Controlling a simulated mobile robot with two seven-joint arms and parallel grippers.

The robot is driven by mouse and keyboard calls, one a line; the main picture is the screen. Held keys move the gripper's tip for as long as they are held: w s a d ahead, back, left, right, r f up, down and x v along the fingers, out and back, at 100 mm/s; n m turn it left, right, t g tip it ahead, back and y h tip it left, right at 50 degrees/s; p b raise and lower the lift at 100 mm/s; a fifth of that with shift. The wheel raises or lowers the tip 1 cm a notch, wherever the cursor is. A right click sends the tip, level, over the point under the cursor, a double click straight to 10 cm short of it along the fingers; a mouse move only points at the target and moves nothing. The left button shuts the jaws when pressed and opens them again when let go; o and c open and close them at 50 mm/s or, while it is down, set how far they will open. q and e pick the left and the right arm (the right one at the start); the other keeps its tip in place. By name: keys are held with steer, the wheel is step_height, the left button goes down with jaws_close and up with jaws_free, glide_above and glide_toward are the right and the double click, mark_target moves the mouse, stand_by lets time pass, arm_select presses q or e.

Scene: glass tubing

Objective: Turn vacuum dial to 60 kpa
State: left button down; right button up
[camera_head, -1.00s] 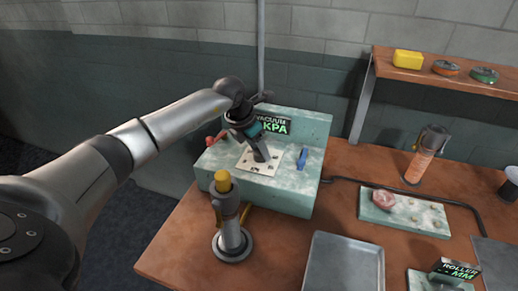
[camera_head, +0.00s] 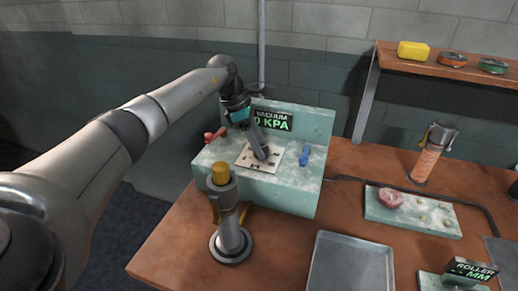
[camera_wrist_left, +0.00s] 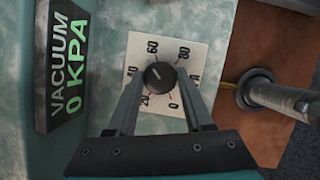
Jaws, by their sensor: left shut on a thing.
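The vacuum dial is a round black knob (camera_wrist_left: 160,76) on a pale square scale plate (camera_wrist_left: 142,50), with numbers around it, in the left wrist view. Its light pointer mark is near the knob's middle; I cannot tell the exact number it points at. My left gripper (camera_wrist_left: 160,84) is shut on the knob, a finger on each side. In the head view my left gripper (camera_head: 262,153) covers the knob above the plate (camera_head: 250,160). The display (camera_wrist_left: 66,65) reads VACUUM 0 KPA; it also shows in the head view (camera_head: 272,121). My right gripper is not in view.
The marbled vacuum box (camera_head: 300,185) has a red handle (camera_head: 215,134) on the left and a blue lever (camera_head: 304,155) on the right. A yellow-topped metal post (camera_head: 230,225) stands in front. A tray (camera_head: 347,250) and a torch-like canister (camera_head: 430,155) are to the right.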

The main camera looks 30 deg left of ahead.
arm_select(q)
steer(key=shift+w+m+g+b, duration=0.1)
steer(key=shift+m+g+b, duration=0.45)
steer(key=shift+m, duration=0.95)
steer(key=shift+c, duration=1.5)
jaws_free()
steer(key=shift+r, duration=0.1)
steer(key=p+v, duration=0.2)
steer(key=v, duration=1.3)
steer(key=shift+a, duration=0.3)
